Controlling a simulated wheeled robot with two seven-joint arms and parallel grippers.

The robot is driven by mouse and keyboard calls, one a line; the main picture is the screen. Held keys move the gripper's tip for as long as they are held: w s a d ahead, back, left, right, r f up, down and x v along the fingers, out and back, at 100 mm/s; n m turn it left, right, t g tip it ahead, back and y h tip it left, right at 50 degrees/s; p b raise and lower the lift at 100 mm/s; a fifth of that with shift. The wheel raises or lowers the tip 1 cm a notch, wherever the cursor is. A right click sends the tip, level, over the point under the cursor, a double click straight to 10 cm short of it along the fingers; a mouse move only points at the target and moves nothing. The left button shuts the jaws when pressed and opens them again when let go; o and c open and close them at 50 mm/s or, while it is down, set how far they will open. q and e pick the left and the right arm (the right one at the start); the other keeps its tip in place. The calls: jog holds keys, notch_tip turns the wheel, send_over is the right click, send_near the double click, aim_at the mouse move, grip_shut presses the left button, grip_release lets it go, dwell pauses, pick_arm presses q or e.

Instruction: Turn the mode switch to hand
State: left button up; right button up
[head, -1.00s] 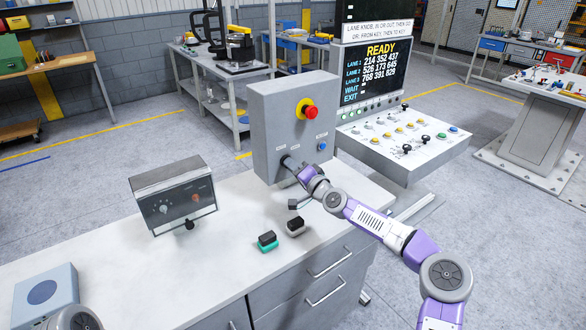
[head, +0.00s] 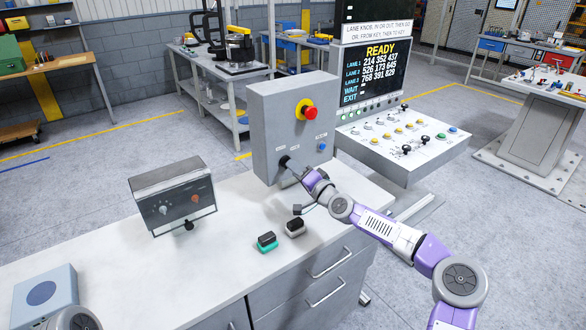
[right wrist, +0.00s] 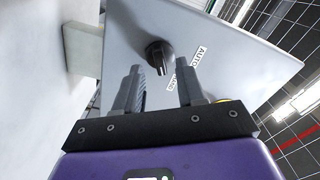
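The mode switch is a black knob (head: 284,161) low on the front of the grey control box (head: 262,125). In the right wrist view the knob (right wrist: 158,52) sticks out beyond the fingertips. A label reading AUTO (right wrist: 200,56) is beside it; another label is partly hidden by a finger. My right gripper (head: 296,172) is just in front of the knob; in the right wrist view the gripper (right wrist: 160,76) has its fingers apart with nothing between them. I cannot tell which label the knob points to. My left gripper is out of view.
A red emergency button (head: 310,113) and a blue button (head: 322,147) are on the same box. A small panel (head: 175,200) and two black-topped blocks, one green (head: 267,242) and one grey (head: 295,227), stand on the white bench (head: 110,262). A console (head: 400,140) stands behind.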

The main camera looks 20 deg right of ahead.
jog(key=shift+v, duration=2.7)
